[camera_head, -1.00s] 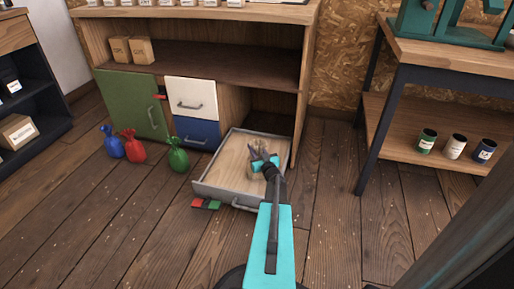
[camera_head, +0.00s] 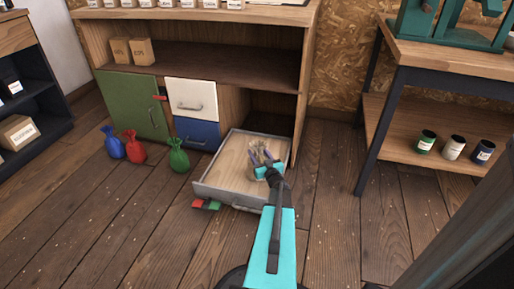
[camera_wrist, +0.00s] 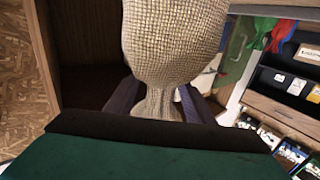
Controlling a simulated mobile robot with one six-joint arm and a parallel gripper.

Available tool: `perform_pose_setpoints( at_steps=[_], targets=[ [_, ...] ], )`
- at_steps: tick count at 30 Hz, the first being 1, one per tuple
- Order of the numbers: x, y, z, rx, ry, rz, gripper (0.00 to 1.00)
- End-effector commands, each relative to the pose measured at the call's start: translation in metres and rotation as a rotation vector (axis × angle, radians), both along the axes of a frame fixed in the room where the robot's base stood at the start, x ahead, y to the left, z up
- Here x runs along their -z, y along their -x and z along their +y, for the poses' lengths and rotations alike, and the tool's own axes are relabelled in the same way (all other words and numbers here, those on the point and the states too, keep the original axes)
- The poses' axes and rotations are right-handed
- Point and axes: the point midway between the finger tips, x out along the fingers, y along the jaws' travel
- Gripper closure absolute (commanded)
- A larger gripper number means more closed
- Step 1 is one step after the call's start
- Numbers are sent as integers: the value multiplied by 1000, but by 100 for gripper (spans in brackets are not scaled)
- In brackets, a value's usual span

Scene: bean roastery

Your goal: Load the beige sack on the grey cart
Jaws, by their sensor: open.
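The beige sack (camera_head: 256,174) stands in an open grey-rimmed drawer (camera_head: 225,193) at the bottom of the wooden cabinet. In the wrist view the coarse-woven sack (camera_wrist: 172,45) is close, with its narrow neck between my fingers. My gripper (camera_wrist: 158,98) is open, with a purple finger on each side of the neck. I cannot tell whether the fingers touch it. In the head view my gripper (camera_head: 262,159) is at the sack's top and partly hides it. No grey cart shows in these frames.
Blue (camera_head: 113,145), red (camera_head: 133,147) and green (camera_head: 179,158) sacks stand on the floor left of the drawer. Small red and green pieces (camera_head: 206,204) lie by its front. A workbench (camera_head: 440,62) with tins stands at right. Floor between is clear.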

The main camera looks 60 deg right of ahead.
Motion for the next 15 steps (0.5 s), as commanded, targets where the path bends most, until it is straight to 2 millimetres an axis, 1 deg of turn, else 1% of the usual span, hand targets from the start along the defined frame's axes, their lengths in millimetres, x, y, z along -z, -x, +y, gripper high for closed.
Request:
perform_pose_setpoints(
  at_steps=[1,6,12,15],
  targets=[
    [-3,8,6,1,-1,1,51],
    [-3,30,22,1,-1,1,51],
    [-2,54,38,1,-1,1,51],
    [-2,61,43,0,0,1,51]
  ],
)
